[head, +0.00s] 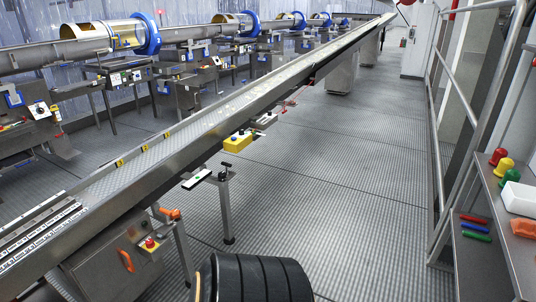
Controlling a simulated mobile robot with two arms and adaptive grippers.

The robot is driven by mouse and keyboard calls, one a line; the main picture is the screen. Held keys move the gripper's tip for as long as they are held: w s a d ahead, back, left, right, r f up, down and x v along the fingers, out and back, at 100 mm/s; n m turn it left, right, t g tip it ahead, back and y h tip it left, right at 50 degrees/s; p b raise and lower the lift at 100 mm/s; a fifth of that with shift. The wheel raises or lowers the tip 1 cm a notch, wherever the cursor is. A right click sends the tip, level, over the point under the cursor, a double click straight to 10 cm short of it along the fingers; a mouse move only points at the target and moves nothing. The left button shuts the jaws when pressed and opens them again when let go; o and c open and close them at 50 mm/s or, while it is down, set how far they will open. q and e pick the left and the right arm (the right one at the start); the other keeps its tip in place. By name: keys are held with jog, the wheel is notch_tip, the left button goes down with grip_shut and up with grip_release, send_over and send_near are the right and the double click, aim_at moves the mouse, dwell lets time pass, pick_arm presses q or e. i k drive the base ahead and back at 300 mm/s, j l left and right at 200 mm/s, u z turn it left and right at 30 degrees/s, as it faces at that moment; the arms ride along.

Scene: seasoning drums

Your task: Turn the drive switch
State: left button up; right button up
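Neither of my grippers shows in the head view. No label for the drive switch is readable, and I cannot tell which control it is. The near grey cabinet (103,262) under the conveyor carries an orange rotary-like handle (170,213), a red button on a yellow plate (150,244) and a lower orange handle (127,260). Further along, a yellow box (238,143) with a dark button hangs at the conveyor's side. A post (226,205) with a black-topped part and a white plate (196,179) with a green spot stand near it.
The long conveyor (215,120) runs from lower left to upper right. Drums with blue rings (146,33) line the left. A railing (455,95) and a shelf (508,235) with coloured items stand at right. The floor aisle (340,185) between is largely clear.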

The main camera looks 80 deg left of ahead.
aim_at(150, 243)
jog(key=u, duration=3.6)
